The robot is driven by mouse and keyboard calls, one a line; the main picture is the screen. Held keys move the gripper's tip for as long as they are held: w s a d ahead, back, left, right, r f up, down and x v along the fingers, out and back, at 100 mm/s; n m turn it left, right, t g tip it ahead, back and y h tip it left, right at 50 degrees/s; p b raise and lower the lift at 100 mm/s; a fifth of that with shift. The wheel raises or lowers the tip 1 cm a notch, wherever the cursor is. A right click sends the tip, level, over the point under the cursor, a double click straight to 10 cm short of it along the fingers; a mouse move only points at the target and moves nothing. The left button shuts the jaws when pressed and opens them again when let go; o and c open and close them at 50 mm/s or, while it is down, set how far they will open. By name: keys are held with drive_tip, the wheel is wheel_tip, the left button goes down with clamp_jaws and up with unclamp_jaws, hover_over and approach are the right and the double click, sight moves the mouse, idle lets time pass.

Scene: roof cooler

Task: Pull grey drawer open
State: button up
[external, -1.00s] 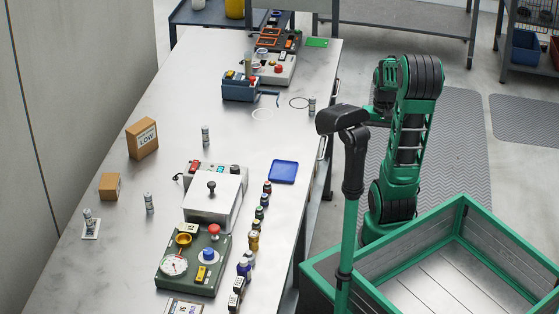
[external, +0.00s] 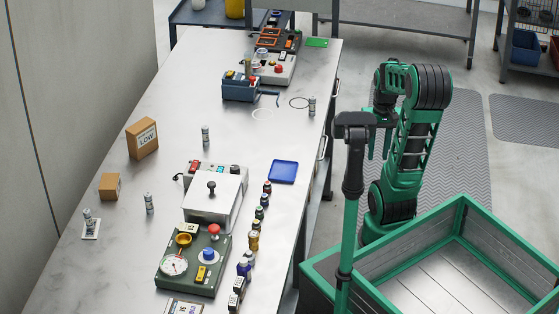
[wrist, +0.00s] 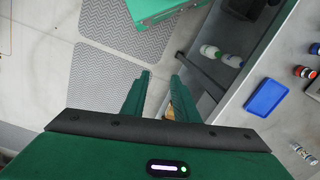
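The grey drawer cannot be told apart clearly; the bench front is mostly out of sight in the external view. My gripper (external: 379,150) hangs to the right of the bench, fingers pointing down, clear of the handles. In the wrist view my gripper (wrist: 160,76) has its two green fingers apart with nothing seen between them. The bench side is to the right of the fingers there.
The bench top (external: 110,235) carries a blue tray (external: 283,171), a row of small bottles (external: 254,240) and equipment. My green-framed crate sits at lower right. In the wrist view, a dark bar (wrist: 200,75) and bottles (wrist: 208,50) lie beside the bench edge. Open floor (wrist: 45,60) is left.

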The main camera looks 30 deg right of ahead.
drive_tip(key=w+d+f+t+y, duration=0.1)
drive_tip(key=w+d+f+y, duration=0.2)
drive_tip(key=w+f, duration=0.45)
drive_tip(key=w+d+f+t+y, duration=0.2)
drive_tip(key=w+f+y, duration=0.3)
drive_tip(key=w, duration=0.4)
drive_tip(key=w+d+f+m+t+y, duration=0.25)
drive_tip(key=w+d+f+t, duration=0.2)
drive_tip(key=d+t, duration=0.35)
drive_tip(key=x, duration=1.1)
drive_tip(key=shift+w+r+m, duration=0.2)
drive_tip(key=shift+w+m, duration=0.05)
drive_tip(key=shift+m, duration=0.1)
drive_tip(key=shift+d, duration=0.1)
drive_tip(key=shift+c, duration=0.7)
clamp_jaws()
